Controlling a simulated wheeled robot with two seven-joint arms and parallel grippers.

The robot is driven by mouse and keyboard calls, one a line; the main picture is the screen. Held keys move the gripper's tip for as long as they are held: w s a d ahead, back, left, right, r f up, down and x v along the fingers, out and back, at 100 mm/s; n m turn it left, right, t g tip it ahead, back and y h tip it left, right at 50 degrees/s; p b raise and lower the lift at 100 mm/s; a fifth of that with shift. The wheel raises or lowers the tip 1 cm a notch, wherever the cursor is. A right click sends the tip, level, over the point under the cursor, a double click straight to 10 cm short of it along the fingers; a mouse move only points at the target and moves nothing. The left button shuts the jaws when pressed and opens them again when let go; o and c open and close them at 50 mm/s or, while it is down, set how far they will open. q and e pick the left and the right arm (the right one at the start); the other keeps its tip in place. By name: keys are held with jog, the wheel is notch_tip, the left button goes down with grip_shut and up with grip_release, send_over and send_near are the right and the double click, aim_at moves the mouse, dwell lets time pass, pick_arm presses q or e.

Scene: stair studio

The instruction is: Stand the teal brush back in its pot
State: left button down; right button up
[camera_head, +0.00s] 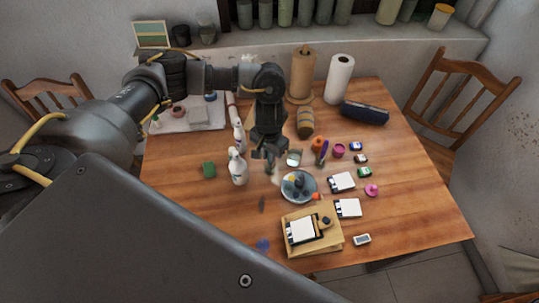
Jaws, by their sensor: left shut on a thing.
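My left gripper (269,154) hangs fingers down over the middle of the table, just left of a small clear glass (294,158) and above and left of a blue-grey plate (299,198). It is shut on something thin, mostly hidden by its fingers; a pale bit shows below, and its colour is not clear. I take it to be the teal brush. I cannot tell which vessel is the brush's pot. My right gripper is not in view.
White bottles (238,168) stand close left of the gripper, and a green block (209,169) lies further left. Paper rolls (339,79) and a striped jar (305,123) stand behind. A wooden board (313,236) with a white pad lies in front.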

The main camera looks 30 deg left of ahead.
pick_arm(q)
jog(key=c, duration=1.4)
grip_release()
notch_tip(320, 180, up, 12)
jog(key=shift+r, duration=0.1)
